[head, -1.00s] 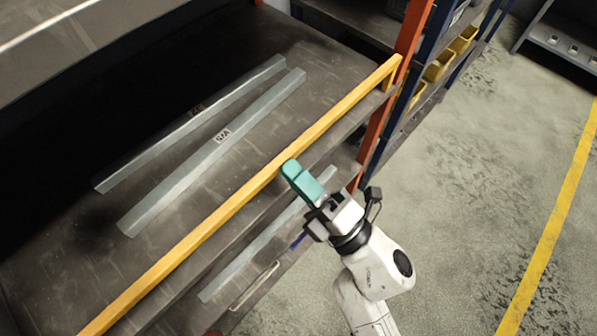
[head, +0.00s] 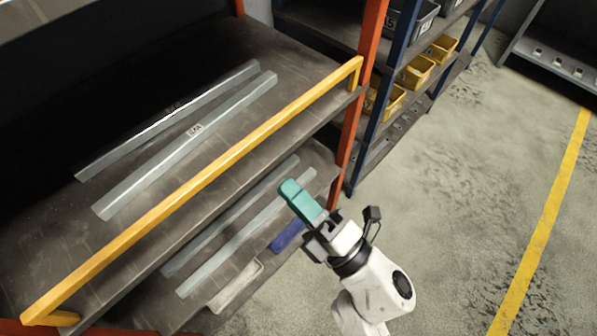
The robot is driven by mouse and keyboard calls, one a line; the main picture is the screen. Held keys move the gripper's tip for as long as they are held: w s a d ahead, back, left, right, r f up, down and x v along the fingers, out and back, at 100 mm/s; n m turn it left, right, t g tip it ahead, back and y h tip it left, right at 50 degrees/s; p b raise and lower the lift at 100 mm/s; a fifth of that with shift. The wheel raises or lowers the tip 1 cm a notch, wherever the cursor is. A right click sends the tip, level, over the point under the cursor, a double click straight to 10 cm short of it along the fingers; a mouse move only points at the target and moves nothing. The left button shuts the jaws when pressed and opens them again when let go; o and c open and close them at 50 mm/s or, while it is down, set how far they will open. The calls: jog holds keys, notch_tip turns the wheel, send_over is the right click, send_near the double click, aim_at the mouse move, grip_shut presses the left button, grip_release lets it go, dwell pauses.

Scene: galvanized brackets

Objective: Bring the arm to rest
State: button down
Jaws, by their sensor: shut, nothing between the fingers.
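My gripper (head: 291,190) has teal fingers that are shut with nothing between them. It is held in the air in front of the rack, at the right end of the shelves, and points up and left. In the picture it overlaps the lower shelf's right part. My white arm reaches up from the bottom edge. Two galvanized brackets (head: 185,145) with small labels lie side by side on the upper shelf (head: 150,235), behind the yellow rail (head: 200,186).
The lower shelf holds two more galvanized strips (head: 240,240), a blue piece (head: 287,236) and a pale piece (head: 236,287). An orange post (head: 357,110) stands close beyond my gripper. Yellow bins (head: 417,71) sit on the rack behind. The floor at right (head: 470,200) is clear.

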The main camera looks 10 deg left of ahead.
jog(key=w+d+f+m+h, duration=0.2)
jog(key=d+f+m+h, duration=0.1)
jog(key=d+m+h, duration=0.4)
jog(key=w+d+f+m+t+h, duration=0.1)
jog(key=w+d+f+m+h, duration=0.1)
jog(key=d+f+m+h, duration=0.5)
jog(key=w+d+m+h, duration=0.25)
jog(key=d+m, duration=0.25)
jog(key=d, duration=0.5)
jog(key=s+d+f+m+g+h, duration=0.3)
jog(key=s+d+f+m+g, duration=0.4)
jog(key=s+f, duration=0.3)
jog(key=s+f+m+g+y, duration=0.1)
jog(key=s+g, duration=0.5)
jog(key=s, duration=0.7)
jog(key=shift+s+a+f+m+g+y, duration=0.15)
jog(key=shift+s+f+m+g+y, duration=0.25)
jog(key=shift+m, duration=0.6)
jog(key=shift+w+r, duration=0.1)
jog(key=shift+w, duration=0.05)
